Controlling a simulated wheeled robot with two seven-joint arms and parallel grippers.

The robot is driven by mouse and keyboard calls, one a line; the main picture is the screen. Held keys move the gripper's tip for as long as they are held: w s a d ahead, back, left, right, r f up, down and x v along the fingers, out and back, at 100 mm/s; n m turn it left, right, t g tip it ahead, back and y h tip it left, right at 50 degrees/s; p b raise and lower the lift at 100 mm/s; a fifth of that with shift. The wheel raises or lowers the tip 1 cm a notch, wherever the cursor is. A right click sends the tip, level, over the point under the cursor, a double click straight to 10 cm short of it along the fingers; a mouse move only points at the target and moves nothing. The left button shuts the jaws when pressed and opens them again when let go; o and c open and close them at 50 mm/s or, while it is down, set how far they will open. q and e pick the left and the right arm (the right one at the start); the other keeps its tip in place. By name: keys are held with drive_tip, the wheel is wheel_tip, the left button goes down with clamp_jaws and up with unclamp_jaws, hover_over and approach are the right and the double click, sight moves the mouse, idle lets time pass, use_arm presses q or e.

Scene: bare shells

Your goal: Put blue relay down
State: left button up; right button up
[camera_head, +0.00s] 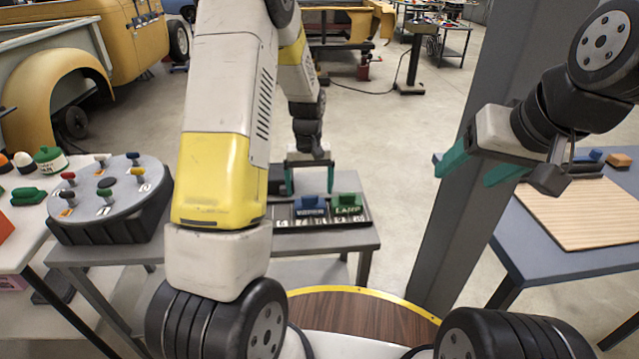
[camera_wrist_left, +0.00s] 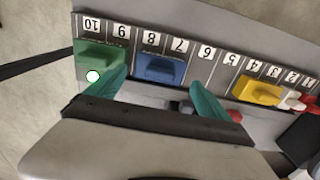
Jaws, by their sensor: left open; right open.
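The blue relay (camera_head: 311,204) sits in the dark numbered rack (camera_head: 285,224) on the grey table. In the left wrist view the blue relay (camera_wrist_left: 159,68) sits at slots 7 and 8 of the rack (camera_wrist_left: 215,65). My left gripper (camera_head: 310,180) is open above the rack, and in its wrist view its two teal fingers (camera_wrist_left: 160,88) are spread to either side of the blue relay, with a gap on each side. Whether the fingertips are level with the relay or above it is unclear. My right gripper (camera_head: 463,171) is open and empty, in the air at the right.
A green relay (camera_head: 348,204) sits beside the blue one at slots 9 and 10. A yellow relay (camera_wrist_left: 257,90) and red pieces are toward the low slots. A round grey stand (camera_head: 110,190) with coloured knobs is left. A grey pillar (camera_head: 450,200) stands near my right gripper.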

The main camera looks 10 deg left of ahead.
sight(310, 197)
use_arm(q)
drive_tip(key=s+r+t, duration=0.1)
drive_tip(key=s+r, duration=0.2)
drive_tip(key=r, duration=0.4)
drive_tip(key=s+r+m+t+h, duration=0.1)
drive_tip(key=s+r, duration=0.2)
drive_tip(key=r, duration=0.3)
drive_tip(key=s+r+t, duration=0.1)
drive_tip(key=s+r, duration=0.2)
drive_tip(key=r, duration=0.4)
drive_tip(key=s+d+r+m+t, duration=0.1)
drive_tip(key=s+r, duration=0.2)
drive_tip(key=s, duration=0.4)
drive_tip(key=s+d+r+m+t+h, duration=0.1)
drive_tip(key=s+r+t, duration=0.1)
drive_tip(key=s, duration=0.6)
drive_tip(key=shift+s+r+m, duration=0.15)
drive_tip(key=shift+r+m, duration=0.25)
drive_tip(key=shift+r, duration=0.1)
